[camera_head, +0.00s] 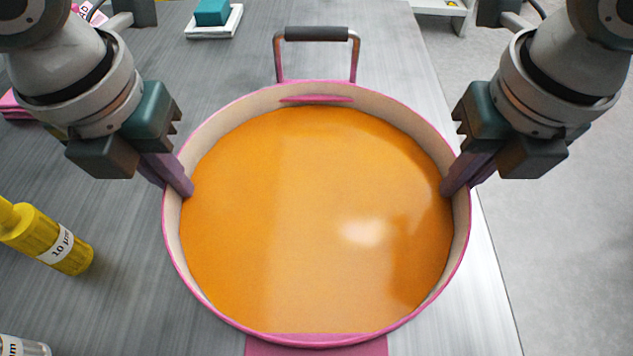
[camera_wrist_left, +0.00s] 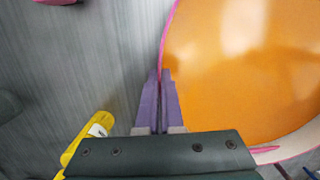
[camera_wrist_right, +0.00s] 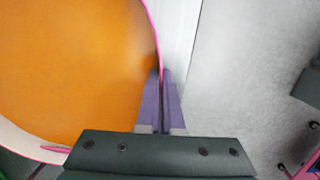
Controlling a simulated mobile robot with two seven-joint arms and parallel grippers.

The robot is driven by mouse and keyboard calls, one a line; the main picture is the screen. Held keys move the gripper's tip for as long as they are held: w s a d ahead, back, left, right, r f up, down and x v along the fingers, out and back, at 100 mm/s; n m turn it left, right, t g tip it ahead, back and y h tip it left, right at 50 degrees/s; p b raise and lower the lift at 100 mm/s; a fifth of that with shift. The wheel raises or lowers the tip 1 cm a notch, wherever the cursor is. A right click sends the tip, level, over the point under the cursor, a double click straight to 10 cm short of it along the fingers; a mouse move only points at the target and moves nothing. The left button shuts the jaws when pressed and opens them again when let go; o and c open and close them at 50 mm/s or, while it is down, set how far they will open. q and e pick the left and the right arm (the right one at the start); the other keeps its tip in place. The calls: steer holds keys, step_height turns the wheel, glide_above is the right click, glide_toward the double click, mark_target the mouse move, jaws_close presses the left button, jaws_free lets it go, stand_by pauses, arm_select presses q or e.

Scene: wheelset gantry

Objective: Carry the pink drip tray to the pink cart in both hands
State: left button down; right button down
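The pink drip tray (camera_head: 250,99) is round, with a pink rim and beige inner wall, and holds orange liquid. A pink handle with a dark grip stands at its far side. My left gripper (camera_head: 182,188) is shut on the tray's left rim; the rim passes between its purple fingers in the left wrist view (camera_wrist_left: 161,78). My right gripper (camera_head: 450,188) is shut on the right rim, as the right wrist view (camera_wrist_right: 161,78) shows. A pink frame with dark casters, perhaps the pink cart (camera_wrist_right: 313,165), shows partly at the lower right of the right wrist view.
The tray is over a grey table (camera_head: 110,300); I cannot tell whether it touches. A yellow bottle (camera_head: 45,238) lies at left. A teal block on a white dish (camera_head: 214,25) is at the back. Pale floor (camera_head: 560,270) is clear at right.

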arm_select(q)
steer(key=shift+r, duration=0.15)
arm_select(e)
steer(key=shift+r, duration=0.15)
